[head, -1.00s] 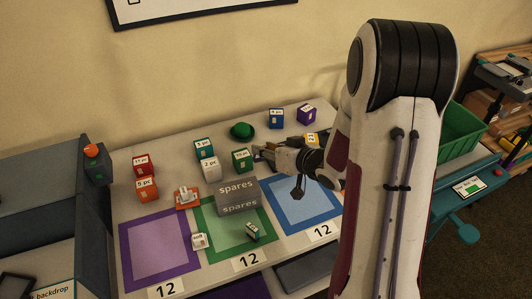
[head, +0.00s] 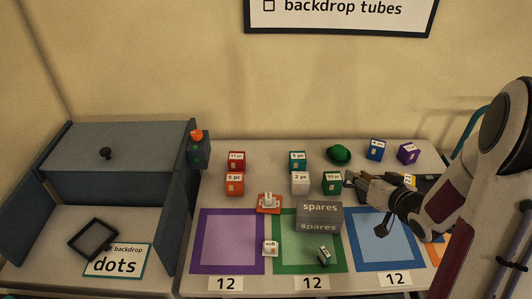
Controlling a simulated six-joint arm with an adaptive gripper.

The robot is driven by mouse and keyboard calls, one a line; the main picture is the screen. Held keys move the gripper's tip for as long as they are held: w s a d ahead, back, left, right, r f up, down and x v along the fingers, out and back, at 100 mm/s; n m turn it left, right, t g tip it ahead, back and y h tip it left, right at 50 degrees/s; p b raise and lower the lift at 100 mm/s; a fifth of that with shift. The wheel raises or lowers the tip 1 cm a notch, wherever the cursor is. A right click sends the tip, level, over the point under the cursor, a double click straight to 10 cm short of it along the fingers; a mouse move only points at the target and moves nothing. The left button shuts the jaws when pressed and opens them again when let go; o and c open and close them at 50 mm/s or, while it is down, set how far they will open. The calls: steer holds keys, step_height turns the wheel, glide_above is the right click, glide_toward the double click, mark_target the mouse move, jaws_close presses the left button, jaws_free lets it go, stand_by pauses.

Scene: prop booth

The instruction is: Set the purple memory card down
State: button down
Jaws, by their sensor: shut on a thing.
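My gripper (head: 352,179) is shut, low over the back right part of the table, just right of a green box marked 10 pc (head: 332,184). The purple memory card does not show clearly. What lies between the fingertips is too small and dark to make out. A purple box with a white label (head: 408,153) stands apart from the gripper at the back right.
Purple (head: 204,240), green (head: 283,255) and blue (head: 361,235) bordered mats lie along the front. A grey spares box (head: 319,216) stands on the green mat's back edge. Several labelled boxes and a green dome (head: 339,154) stand behind. The purple and blue mats look mostly clear.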

steer(key=w+a, duration=0.2)
steer(key=w, duration=0.1)
steer(key=w+a+n+y, duration=0.1)
steer(key=w+a, duration=0.1)
steer(key=w, duration=0.1)
steer(key=w+a+f+n, duration=0.1)
steer(key=w+a, duration=0.1)
steer(key=w, duration=0.1)
steer(key=shift+w+g+y, duration=0.15)
steer(key=shift+g+y, duration=0.15)
steer(key=w+a+n, duration=0.1)
steer(key=w+a, duration=0.8)
steer(key=a, duration=0.3)
steer(key=w+a+r+n+g+y, duration=0.1)
steer(key=w+a+n, duration=0.1)
steer(key=w+a, duration=0.7)
steer(key=a, duration=0.4)
steer(key=shift+w+a+r+y, duration=0.2)
steer(key=shift+w+r+y, duration=0.05)
steer(key=shift+r+y, duration=0.05)
steer(key=shift+f, duration=0.15)
step_height(320, 180, down, 6)
steer(key=shift+f, duration=1.9)
